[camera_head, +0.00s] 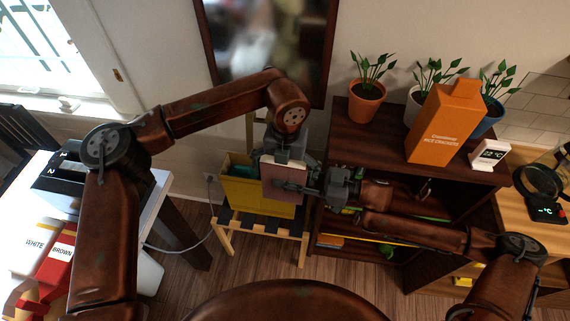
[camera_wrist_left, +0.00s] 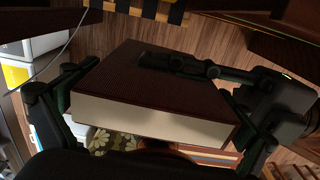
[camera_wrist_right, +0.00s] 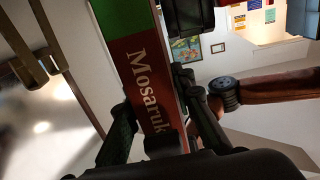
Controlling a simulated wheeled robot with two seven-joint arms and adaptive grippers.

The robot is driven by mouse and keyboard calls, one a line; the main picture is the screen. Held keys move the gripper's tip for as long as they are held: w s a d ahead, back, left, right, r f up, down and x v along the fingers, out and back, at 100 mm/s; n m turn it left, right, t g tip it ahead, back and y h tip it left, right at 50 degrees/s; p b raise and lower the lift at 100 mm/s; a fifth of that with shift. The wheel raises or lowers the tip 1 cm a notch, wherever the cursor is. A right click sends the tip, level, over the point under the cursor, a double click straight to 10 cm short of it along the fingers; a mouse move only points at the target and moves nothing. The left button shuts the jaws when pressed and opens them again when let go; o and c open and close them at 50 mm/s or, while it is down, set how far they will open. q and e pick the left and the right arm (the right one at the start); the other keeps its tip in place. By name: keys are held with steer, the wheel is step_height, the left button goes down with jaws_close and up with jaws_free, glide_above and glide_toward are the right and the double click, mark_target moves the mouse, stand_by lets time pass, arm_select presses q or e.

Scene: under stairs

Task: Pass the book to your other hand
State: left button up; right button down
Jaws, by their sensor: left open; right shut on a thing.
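The book (camera_head: 278,184) is held off the floor in front of the yellow bin in the head view. My right gripper (camera_head: 304,187) comes from the right and is shut on it. My left gripper (camera_head: 284,160) is above the book, open, pointing down. In the left wrist view the dark-covered book (camera_wrist_left: 150,119) lies between the spread left fingers, its pale page edge facing the camera. A right gripper finger lies across its cover. The right wrist view shows the red and green spine (camera_wrist_right: 145,85) reading "Mosaruk" between the right fingers. Whether the left fingers touch the book is unclear.
A yellow bin (camera_head: 240,190) stands on a slatted stool (camera_head: 262,228) behind the book. A dark shelf (camera_head: 333,130) at right carries potted plants (camera_head: 367,95), an orange cracker box (camera_head: 440,125) and a small clock (camera_head: 489,155). A white table (camera_head: 160,190) is at left.

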arm_select(q)
steer(key=shift+f, duration=0.7)
arm_select(e)
steer(key=shift+r, duration=0.1)
arm_select(q)
steer(key=shift+c, duration=0.3)
steer(key=c, duration=1.3)
arm_select(e)
steer(key=c, duration=1.6)
jaws_free()
steer(key=shift+d, duration=0.1)
